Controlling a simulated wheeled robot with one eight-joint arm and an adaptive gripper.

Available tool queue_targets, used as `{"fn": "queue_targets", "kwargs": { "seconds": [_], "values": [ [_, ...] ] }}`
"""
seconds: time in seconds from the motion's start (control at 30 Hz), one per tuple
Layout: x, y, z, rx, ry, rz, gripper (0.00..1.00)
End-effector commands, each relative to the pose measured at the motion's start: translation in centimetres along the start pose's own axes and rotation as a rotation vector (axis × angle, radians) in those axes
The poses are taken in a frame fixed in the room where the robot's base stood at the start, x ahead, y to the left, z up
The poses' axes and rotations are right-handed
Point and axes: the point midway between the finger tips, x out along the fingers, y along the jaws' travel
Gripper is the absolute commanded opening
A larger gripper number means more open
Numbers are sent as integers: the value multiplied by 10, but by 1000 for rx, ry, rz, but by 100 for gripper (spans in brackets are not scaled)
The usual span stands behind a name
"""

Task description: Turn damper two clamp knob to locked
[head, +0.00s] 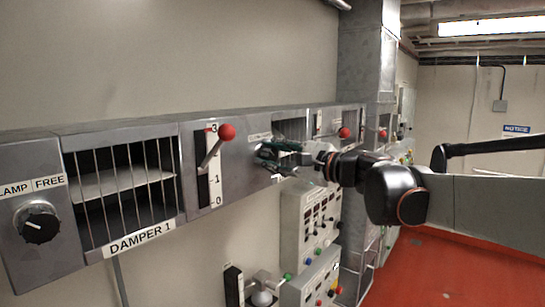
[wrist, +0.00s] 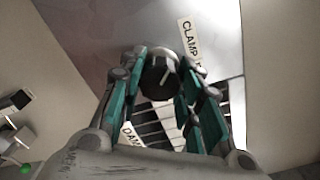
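The damper two clamp knob (wrist: 157,76) is round and black with a pale pointer mark. It shows in the wrist view beside a CLAMP label (wrist: 189,40). My gripper (wrist: 160,62) has its green fingers apart, one on each side of the knob; I cannot tell whether they touch it. In the head view my gripper (head: 268,158) is at the panel, right of the damper 1 lever, and hides the knob. The knob's FREE and locked labels are not readable.
Damper 1 has its own clamp knob (head: 37,222), a grille (head: 122,190) and a red-balled lever (head: 227,132) left of my gripper. Another red-balled lever (head: 344,132) is to the right. Control boxes (head: 312,220) are below. The red floor (head: 440,275) is open at right.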

Motion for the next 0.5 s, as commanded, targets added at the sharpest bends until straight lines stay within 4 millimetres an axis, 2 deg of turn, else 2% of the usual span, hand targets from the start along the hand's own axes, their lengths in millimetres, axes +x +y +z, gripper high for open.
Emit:
{"fn": "queue_targets", "kwargs": {
  "seconds": [0.5],
  "values": [
    [0, 1, 0, 0, 0, 1, 53]
  ]
}}
